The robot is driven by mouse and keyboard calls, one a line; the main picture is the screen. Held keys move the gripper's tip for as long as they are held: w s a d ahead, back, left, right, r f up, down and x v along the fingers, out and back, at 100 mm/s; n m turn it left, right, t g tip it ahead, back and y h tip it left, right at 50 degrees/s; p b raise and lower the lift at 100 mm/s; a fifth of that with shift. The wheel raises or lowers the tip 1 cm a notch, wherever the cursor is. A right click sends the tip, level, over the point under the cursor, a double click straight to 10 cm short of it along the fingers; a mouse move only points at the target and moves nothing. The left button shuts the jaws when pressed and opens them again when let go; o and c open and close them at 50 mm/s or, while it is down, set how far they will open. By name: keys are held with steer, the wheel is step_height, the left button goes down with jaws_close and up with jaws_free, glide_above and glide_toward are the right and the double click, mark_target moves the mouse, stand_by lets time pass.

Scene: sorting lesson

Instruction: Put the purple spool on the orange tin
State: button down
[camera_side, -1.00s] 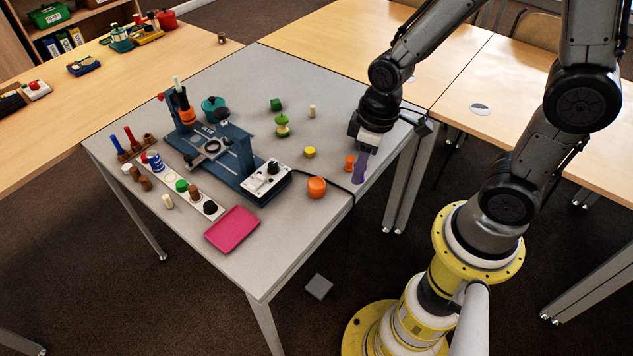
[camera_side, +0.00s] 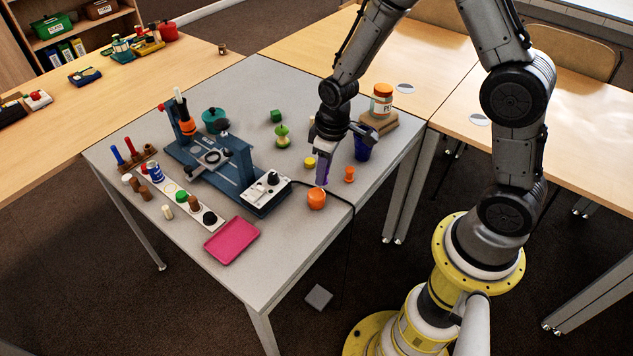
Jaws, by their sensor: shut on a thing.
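The purple spool (camera_side: 322,174) is upright in my gripper (camera_side: 323,163), which is shut on it. The gripper points down and hides the spool's upper part. The orange tin (camera_side: 317,198) stands on the grey table near its front right edge.
A small orange piece (camera_side: 349,175) and a yellow piece (camera_side: 310,162) stand close by. A blue cup (camera_side: 362,150) and a jar (camera_side: 381,100) are behind right. A blue machine (camera_side: 215,165) with a black cable (camera_side: 340,197) lies left. A pink tray (camera_side: 232,242) is at front.

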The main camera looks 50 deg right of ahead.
mark_target(315, 193)
steer(key=shift+w+f, duration=0.8)
steer(key=shift+f, duration=0.1)
steer(key=shift+w+f, duration=0.2)
steer(key=shift+f, duration=1.55)
steer(key=shift+f, duration=0.1)
steer(key=c, duration=0.6)
jaws_free()
steer(key=shift+c, duration=0.2)
